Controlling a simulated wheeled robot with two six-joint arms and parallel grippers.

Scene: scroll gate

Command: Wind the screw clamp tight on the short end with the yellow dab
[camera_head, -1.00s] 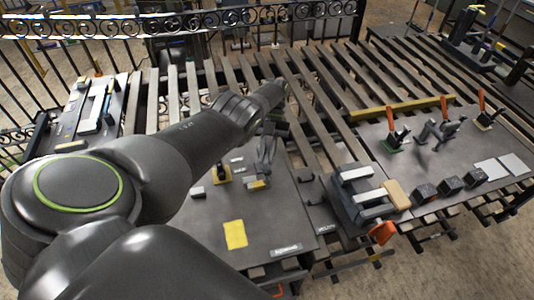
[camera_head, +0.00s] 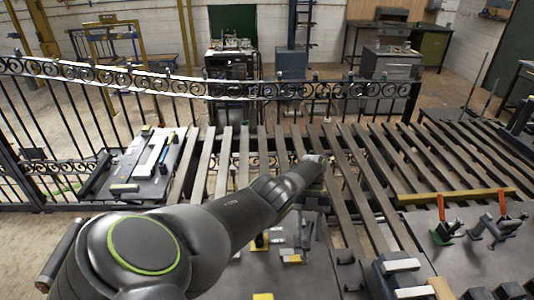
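My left arm comes in from the left and reaches over the slatted bench. Its gripper (camera_head: 303,236) is small and dark, low over the grey middle plate (camera_head: 235,278), and I cannot tell whether its fingers are open or shut. Small blocks with yellow parts (camera_head: 262,240) stand on that plate left of the gripper. I cannot tell which yellow mark is the dab on the short end. My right gripper is out of view.
A yellow bar (camera_head: 455,196) lies across the slats (camera_head: 350,180) at the right. Pale blocks (camera_head: 402,265) and dark blocks stand at the lower right. A left plate (camera_head: 148,165) holds pale strips. A scrolled iron railing (camera_head: 230,88) runs behind the bench.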

